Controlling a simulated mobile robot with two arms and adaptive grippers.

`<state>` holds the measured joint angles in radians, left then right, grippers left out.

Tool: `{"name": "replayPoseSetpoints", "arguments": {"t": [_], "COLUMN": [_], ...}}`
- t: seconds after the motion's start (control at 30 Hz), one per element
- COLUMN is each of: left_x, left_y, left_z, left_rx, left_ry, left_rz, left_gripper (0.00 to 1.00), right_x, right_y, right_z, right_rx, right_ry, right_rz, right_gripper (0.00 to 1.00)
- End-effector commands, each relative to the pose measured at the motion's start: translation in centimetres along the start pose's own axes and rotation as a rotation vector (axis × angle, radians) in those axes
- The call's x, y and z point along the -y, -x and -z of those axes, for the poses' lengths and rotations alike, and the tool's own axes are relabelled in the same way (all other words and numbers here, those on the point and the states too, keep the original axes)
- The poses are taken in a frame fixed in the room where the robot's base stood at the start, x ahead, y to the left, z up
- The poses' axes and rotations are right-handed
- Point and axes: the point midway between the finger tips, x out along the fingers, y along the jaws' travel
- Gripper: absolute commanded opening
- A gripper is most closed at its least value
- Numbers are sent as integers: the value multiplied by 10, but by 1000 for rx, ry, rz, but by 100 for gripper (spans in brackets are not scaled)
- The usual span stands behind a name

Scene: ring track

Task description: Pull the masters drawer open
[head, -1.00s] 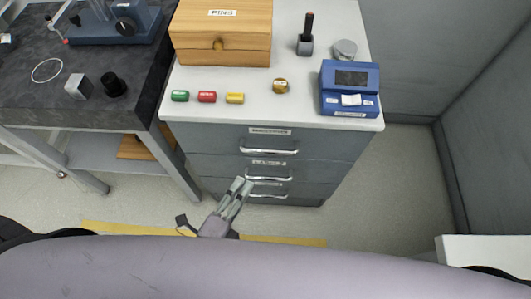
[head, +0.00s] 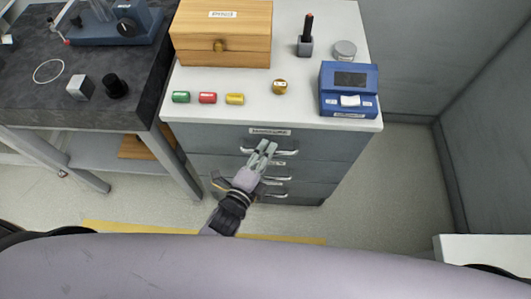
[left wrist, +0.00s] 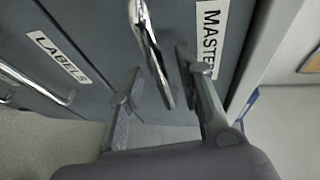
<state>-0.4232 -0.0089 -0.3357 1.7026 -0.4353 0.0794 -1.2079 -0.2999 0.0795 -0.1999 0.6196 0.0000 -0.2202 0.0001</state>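The masters drawer (head: 215,138) is the top one in the grey cabinet and looks shut. Its white label also shows in the left wrist view, reading "MASTE" with the end cut off (left wrist: 208,38). Its silver bar handle (left wrist: 151,50) shows also in the head view (head: 287,152), partly covered by my gripper. My left gripper (head: 267,146) is at this handle. In the left wrist view the two fingers (left wrist: 157,68) are apart, with the bar between them in the picture and gaps on both sides. My right gripper is not in view.
The labels drawer (left wrist: 58,58) with its own handle (head: 277,179) is just below, with another drawer under it. The white cabinet top (head: 300,107) bears a wooden box (head: 220,50), coloured cylinders and a blue device (head: 349,90). A dark bench (head: 60,115) stands left.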

Motion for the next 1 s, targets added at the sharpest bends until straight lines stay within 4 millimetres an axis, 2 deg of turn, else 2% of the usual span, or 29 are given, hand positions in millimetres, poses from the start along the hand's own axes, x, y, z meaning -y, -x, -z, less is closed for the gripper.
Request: {"name": "replayPoseSetpoints", "arguments": {"t": [0.07, 0.57, 1.0], "left_x": [0, 0, 0], "left_y": [0, 0, 1], "left_z": [0, 0, 0], "left_rx": [0, 0, 0], "left_ry": [0, 0, -2], "left_rz": [0, 0, -1], "left_gripper": [33, 0, 0], "right_x": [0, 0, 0], "right_y": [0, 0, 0], "right_z": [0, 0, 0], "right_rx": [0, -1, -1], "right_ry": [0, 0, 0], "right_rz": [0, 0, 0], "right_gripper": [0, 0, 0]}}
